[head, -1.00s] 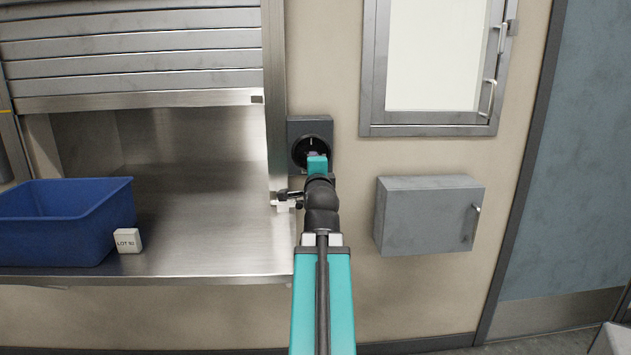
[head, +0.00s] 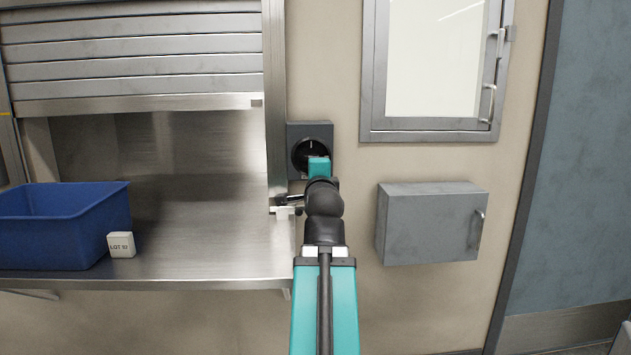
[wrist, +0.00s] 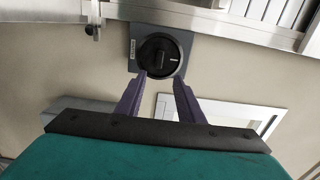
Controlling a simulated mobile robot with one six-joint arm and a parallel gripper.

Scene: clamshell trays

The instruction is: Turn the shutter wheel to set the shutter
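The shutter wheel (head: 308,148) is a round black dial with a white mark, set on a dark grey plate (head: 325,129) on the wall just right of the shutter frame. It shows whole in the wrist view (wrist: 159,56), straight ahead of my gripper (wrist: 160,80). The two purple fingers are apart, with nothing held between them. Their tips are near the wheel's lower edge; I cannot tell if they touch it. In the head view my arm's end hides the wheel's lower part. The slatted metal shutter (head: 130,60) is partly raised above the counter opening.
A blue bin (head: 70,235) and a small white block marked LOT (head: 121,245) sit on the steel counter (head: 200,240). A grey wall box (head: 428,225) and a framed window (head: 430,134) are right of the wheel. A latch (head: 285,205) sticks out below the wheel's left.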

